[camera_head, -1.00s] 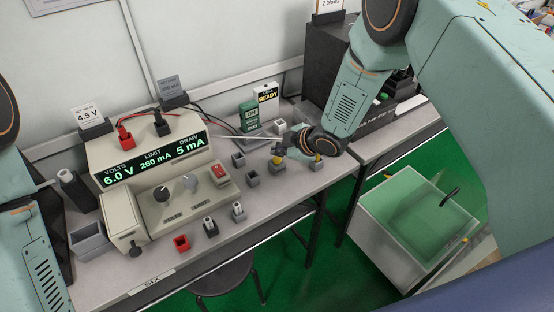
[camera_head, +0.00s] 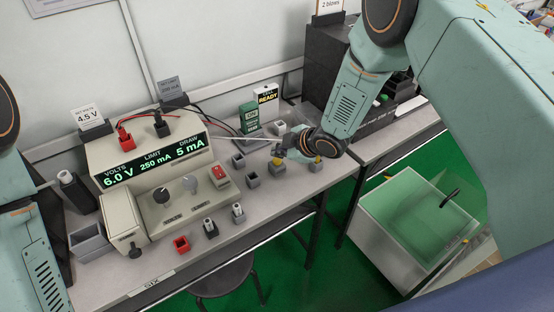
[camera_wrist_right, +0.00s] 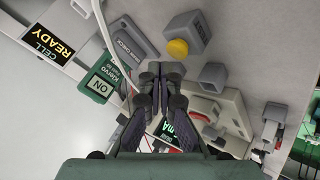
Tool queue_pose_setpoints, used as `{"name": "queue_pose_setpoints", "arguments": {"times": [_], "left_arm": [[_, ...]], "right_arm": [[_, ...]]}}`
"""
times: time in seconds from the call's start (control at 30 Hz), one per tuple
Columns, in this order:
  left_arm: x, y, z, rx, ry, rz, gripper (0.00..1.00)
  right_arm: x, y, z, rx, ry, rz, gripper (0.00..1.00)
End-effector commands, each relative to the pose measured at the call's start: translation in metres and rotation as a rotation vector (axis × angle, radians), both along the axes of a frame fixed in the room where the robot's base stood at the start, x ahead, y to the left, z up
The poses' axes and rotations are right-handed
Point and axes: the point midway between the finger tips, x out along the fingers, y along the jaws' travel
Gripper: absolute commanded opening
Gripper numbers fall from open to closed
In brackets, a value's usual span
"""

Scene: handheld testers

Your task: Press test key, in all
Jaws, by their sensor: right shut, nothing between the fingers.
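My right gripper (camera_head: 279,149) is shut and empty, low over the right part of the bench. Below it in the head view is a grey block with a yellow top (camera_head: 277,163); a second yellow-topped block (camera_head: 317,163) stands to its right. The right wrist view shows one yellow round button (camera_wrist_right: 178,48) on a grey block, beyond the shut fingertips (camera_wrist_right: 160,70) and apart from them. A green tester (camera_head: 249,118) stands behind the gripper; its ON label (camera_wrist_right: 103,78) shows in the wrist view. My left gripper is out of view.
A beige power supply (camera_head: 160,193) reads 6.0 V, 250 mA limit, 5 mA draw. A READY sign (camera_head: 266,95) stands behind. Small grey holders and a red one (camera_head: 181,244) line the front. A dark box (camera_head: 325,65) stands behind right.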

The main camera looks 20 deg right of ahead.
Motion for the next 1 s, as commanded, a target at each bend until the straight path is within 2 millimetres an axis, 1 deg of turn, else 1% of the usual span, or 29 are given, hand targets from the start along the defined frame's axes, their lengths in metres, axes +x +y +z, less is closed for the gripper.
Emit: {"name": "queue_pose_setpoints", "arguments": {"times": [0.37,1.0], "left_arm": [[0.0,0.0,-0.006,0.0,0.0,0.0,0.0],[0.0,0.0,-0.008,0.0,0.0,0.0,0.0]], "right_arm": [[0.0,0.0,-0.009,0.0,0.0,0.0,0.0],[0.0,0.0,-0.011,0.0,0.0,0.0,0.0]]}}
